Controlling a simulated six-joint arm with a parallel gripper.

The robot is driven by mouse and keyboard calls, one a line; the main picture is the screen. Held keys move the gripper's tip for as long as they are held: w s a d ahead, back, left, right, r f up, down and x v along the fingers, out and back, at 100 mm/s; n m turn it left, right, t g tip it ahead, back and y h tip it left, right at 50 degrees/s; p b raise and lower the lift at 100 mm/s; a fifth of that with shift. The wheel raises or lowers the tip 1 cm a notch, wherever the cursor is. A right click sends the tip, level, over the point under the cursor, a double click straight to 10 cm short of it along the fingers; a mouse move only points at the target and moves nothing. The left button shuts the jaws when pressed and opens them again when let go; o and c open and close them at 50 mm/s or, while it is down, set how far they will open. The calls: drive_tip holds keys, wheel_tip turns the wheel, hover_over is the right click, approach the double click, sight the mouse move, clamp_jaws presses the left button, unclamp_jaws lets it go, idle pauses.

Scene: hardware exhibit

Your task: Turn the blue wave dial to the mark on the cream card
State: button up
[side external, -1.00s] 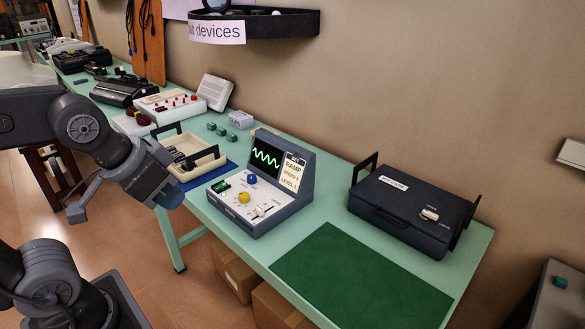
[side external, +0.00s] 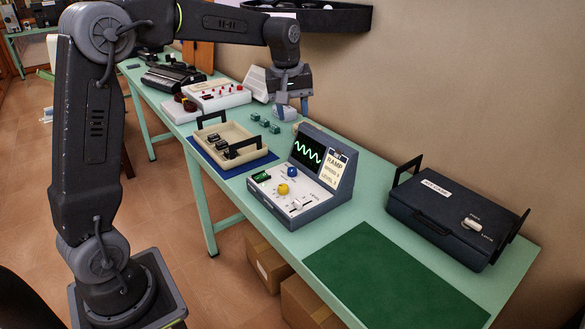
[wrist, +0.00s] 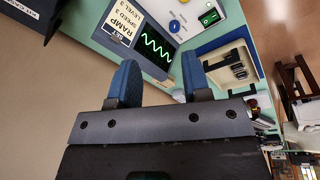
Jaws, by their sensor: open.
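The blue wave dial (side external: 292,172) is on the sloped front panel of a grey console (side external: 318,212), below its screen (side external: 307,152) with a green wave. It also shows at the top of the wrist view (wrist: 174,26). The cream card (side external: 336,170) is fixed right of the screen; in the wrist view it reads SET, RAMP, SPEED 3, LEVEL 3 (wrist: 124,22). The dial's pointer is too small to read. My gripper (side external: 291,108) hangs above the bench behind the console, clear of the dial. Its blue fingers are apart and empty in the wrist view (wrist: 158,78).
A yellow knob (side external: 283,189), green switch (side external: 261,176) and slider (side external: 297,205) sit near the dial. A cream tray (side external: 236,146) stands left, small green blocks (side external: 264,125) behind. A black case (side external: 455,214) stands right. The green mat (side external: 390,280) is bare. A shelf (side external: 330,17) overhangs the back.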

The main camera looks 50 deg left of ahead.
drive_tip(key=w+a+f+n+g, duration=0.1)
drive_tip(key=w+a+f+n, duration=0.2)
drive_tip(key=w+a+f, duration=0.25)
drive_tip(key=n+g, duration=0.1)
drive_tip(key=n, duration=0.2)
hover_over(292, 169)
wheel_tip(292, 169, down, 8)
drive_tip(key=r, duration=0.1)
drive_tip(key=shift+h, duration=0.3)
wheel_tip(292, 169, down, 13)
drive_tip(key=shift+f, duration=0.2)
drive_tip(key=shift+c, duration=0.2)
drive_tip(key=c, duration=0.6)
